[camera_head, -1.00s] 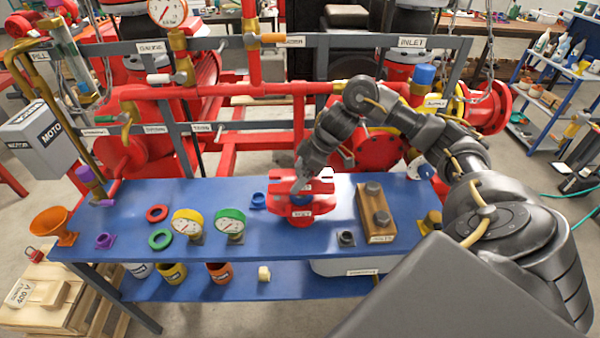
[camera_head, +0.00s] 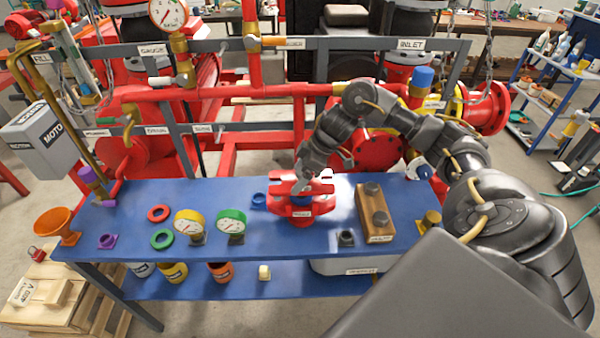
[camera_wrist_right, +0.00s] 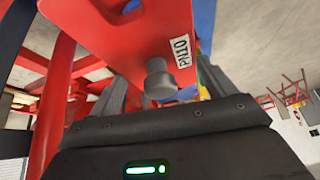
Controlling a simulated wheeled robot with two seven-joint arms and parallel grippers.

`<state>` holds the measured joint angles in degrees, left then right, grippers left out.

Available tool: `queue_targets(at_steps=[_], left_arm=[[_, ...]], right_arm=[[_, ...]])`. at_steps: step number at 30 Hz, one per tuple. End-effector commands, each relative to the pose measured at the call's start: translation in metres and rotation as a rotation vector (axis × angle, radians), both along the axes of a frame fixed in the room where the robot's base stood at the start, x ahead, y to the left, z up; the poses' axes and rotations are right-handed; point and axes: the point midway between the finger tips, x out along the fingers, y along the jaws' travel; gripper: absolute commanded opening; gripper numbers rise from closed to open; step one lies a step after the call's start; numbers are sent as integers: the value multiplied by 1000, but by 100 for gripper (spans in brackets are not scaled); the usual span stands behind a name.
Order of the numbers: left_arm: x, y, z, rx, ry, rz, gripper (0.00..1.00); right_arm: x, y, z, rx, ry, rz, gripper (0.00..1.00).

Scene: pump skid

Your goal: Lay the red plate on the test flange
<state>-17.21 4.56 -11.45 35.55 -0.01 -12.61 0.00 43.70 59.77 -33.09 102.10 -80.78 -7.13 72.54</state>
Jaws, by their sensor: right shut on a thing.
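The red plate (camera_head: 299,184) is in my right gripper (camera_head: 302,181), over the red test flange (camera_head: 301,209) near the middle of the blue bench. A narrow gap seems to show between plate and flange; I cannot tell whether they touch anywhere. In the right wrist view the plate (camera_wrist_right: 112,32) fills the upper middle, with a "PN10" label and a grey knob (camera_wrist_right: 159,78) on its face. The fingers reach up on both sides of the knob; their tips are hidden. My left gripper is not in view.
A wooden block with dark knobs (camera_head: 375,212) stands right of the flange. Red pipes and a grey frame rise behind the bench (camera_head: 270,238).

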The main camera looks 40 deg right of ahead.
Motion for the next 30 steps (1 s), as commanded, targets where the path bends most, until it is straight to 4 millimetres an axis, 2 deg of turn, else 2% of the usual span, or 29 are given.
queue_targets(at_steps=[30], left_arm=[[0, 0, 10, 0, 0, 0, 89]], right_arm=[[1, 0, 1, 1, -2, 3, 22]])
